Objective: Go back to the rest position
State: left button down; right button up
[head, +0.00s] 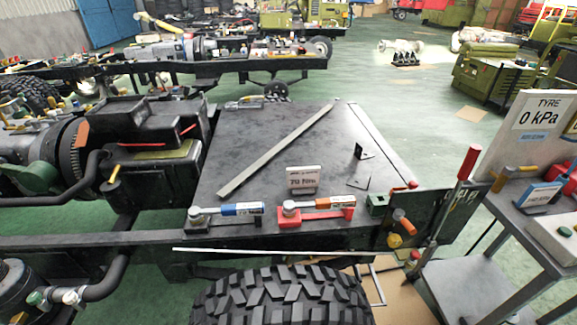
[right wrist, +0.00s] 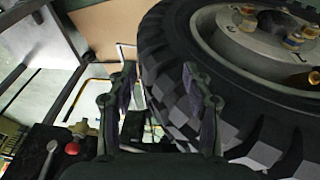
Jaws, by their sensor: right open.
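My right gripper (right wrist: 158,78) shows in the right wrist view, with its two dark fingers spread apart and nothing between them. A black knobbly tyre (right wrist: 165,75) with a grey hub (right wrist: 240,40) is beyond and to the right of the fingers. I cannot tell whether the right finger touches the tyre. No gripper or arm of mine shows in the head view, and my left gripper is in neither view.
In the head view a tyre (head: 285,300) is at the bottom centre, below a dark chassis deck (head: 255,125). A metal cart (head: 520,235) stands right. Green floor (head: 420,110) is open behind.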

jog(key=s+d+f+p, duration=0.1)
jog(key=s+f, duration=0.2)
jog(key=f, duration=0.4)
jog(key=s+d+f+p, duration=0.1)
jog(key=s+f, duration=0.3)
jog(key=f, duration=0.2)
jog(key=s+f+p, duration=0.1)
jog(key=s+f, duration=0.3)
jog(key=s, duration=0.3)
jog(key=s+f+g+p, duration=0.1)
jog(key=s+f, duration=0.3)
jog(key=s, duration=0.4)
jog(key=shift+d+f+g, duration=0.15)
jog(key=shift+f+g, duration=0.15)
jog(key=shift+f, duration=0.05)
